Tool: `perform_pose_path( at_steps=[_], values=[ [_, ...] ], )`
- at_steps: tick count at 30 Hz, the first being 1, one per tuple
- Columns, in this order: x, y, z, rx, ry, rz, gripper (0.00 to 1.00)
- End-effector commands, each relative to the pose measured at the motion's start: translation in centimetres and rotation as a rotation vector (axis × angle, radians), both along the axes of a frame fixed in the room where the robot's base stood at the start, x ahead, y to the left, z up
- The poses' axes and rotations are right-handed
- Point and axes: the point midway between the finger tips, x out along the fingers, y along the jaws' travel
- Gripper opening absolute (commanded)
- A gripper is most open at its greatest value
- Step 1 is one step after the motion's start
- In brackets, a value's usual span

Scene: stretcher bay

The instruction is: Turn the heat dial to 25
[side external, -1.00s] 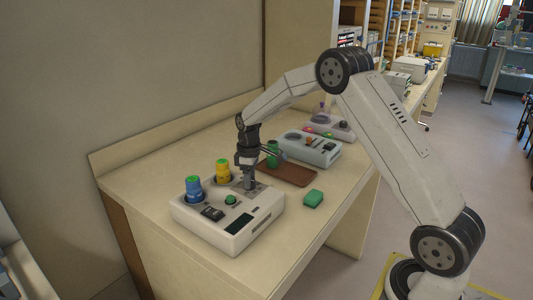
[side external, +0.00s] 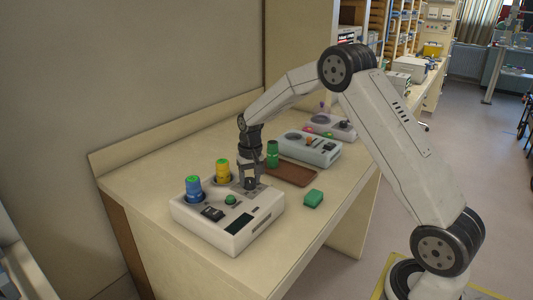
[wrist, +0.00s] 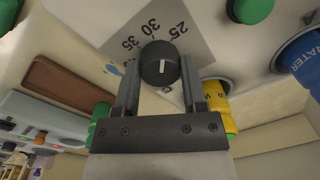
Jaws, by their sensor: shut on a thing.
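The heat dial (wrist: 159,62) is a round black knob with a white pointer line. It sits on a grey plate (wrist: 205,48) marked 25, 30 and 35 on the white console (side external: 229,237). The line lies roughly along the picture's upright, with the 30 and 25 marks above the knob; its exact reading is unclear. My gripper (wrist: 160,76) is shut on the dial, one finger on each side. In the side view, my gripper (side external: 250,184) points down at the console's right rear, and its fingers partly hide the dial and plate.
A blue bottle (side external: 193,190) and a yellow bottle (side external: 223,171) stand in the console's holders, close to my gripper. A green button (side external: 231,199) is in front.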

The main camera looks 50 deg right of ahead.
Motion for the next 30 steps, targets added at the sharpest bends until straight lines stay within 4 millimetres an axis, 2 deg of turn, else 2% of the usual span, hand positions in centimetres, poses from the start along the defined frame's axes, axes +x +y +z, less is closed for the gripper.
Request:
perform_pose_path(
  at_steps=[6,15,30],
  values=[
    [0.07,0.03,0.16,0.0,-0.004,-0.199,0.0],
    [0.07,0.06,0.17,0.0,-0.004,-0.401,0.0],
    [0.08,0.05,0.19,0.0,-0.003,-0.481,0.0]
  ],
)
